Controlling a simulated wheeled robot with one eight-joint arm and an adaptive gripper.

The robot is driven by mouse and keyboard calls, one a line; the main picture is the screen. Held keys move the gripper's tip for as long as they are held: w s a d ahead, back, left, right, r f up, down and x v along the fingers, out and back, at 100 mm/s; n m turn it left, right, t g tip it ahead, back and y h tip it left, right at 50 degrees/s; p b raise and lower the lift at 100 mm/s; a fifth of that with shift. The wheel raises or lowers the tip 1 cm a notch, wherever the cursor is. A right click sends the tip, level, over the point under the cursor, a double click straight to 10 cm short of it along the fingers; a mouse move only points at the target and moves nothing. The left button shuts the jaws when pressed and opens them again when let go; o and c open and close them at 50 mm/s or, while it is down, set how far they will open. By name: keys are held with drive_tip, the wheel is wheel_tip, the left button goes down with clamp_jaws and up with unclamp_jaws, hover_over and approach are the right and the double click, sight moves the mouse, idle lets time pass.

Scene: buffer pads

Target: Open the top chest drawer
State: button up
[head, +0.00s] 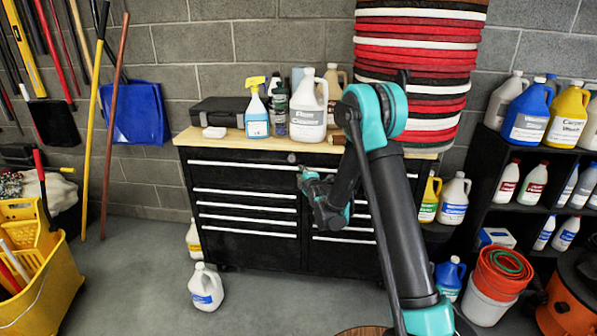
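The black tool chest (186,185) with a wooden top stands against the block wall in the head view. Its wide top drawer (235,176) has a long white handle strip (240,165) and looks closed, flush with the drawers below. My gripper (303,172) is in front of the top drawer near the middle of its handle strip. It is small and seen from behind, so whether it touches the handle, or its fingers are open or shut, cannot be told. My arm hides the right part of the drawer front.
Bottles, a spray bottle (257,112) and a black case (222,111) stand on the chest top. A white jug (206,287) stands on the floor before the chest. A yellow mop bucket (45,290) is left; shelves (480,200) and buckets (490,290) are right.

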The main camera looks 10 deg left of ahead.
drive_tip(key=x, duration=0.4)
drive_tip(key=shift+w+a+f, duration=0.1)
drive_tip(key=shift+w, duration=0.2)
clamp_jaws()
